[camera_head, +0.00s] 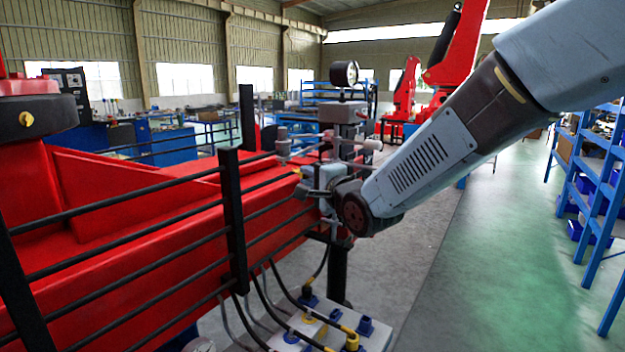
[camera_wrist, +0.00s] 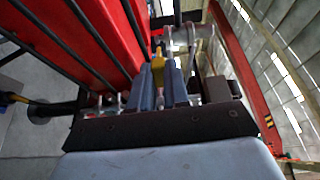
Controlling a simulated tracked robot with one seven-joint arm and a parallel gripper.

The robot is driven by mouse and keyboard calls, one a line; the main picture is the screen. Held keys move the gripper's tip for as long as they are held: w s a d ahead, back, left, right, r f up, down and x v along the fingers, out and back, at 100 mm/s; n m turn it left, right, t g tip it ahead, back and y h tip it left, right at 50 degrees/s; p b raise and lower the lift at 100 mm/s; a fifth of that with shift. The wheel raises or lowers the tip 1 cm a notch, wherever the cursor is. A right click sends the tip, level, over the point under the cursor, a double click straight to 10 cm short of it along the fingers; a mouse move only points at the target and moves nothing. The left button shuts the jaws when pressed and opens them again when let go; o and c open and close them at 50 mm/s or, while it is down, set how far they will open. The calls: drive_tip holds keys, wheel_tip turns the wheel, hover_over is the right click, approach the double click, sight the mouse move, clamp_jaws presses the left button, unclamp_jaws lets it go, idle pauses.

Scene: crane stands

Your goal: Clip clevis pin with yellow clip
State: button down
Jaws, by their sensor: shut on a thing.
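My gripper (camera_wrist: 160,82) is shut, with its two grey fingers on either side of a yellow part that appears to be the yellow clip (camera_wrist: 158,64). The clip shows just beyond the fingertips in the wrist view. A grey metal cylindrical fitting (camera_wrist: 182,38) lies just beyond it; I cannot tell whether the clip touches it. In the head view, my gripper (camera_head: 318,186) is at the end of the red beam, beside a grey metal post assembly (camera_head: 345,113).
Black rails (camera_head: 233,215) run along the red beam (camera_head: 130,265) left of my gripper. A round gauge (camera_head: 344,73) tops the post. Below is a pale box (camera_head: 365,338) with hoses and blue and yellow fittings. Blue shelves (camera_head: 590,190) stand right; floor between is open.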

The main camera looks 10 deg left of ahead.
drive_tip(key=shift+x, duration=1.95)
drive_tip(key=shift+x, duration=1.5)
drive_tip(key=c, duration=1)
unclamp_jaws()
drive_tip(key=shift+c, duration=0.2)
drive_tip(key=shift+v, duration=2.45)
drive_tip(key=shift+s, duration=0.1)
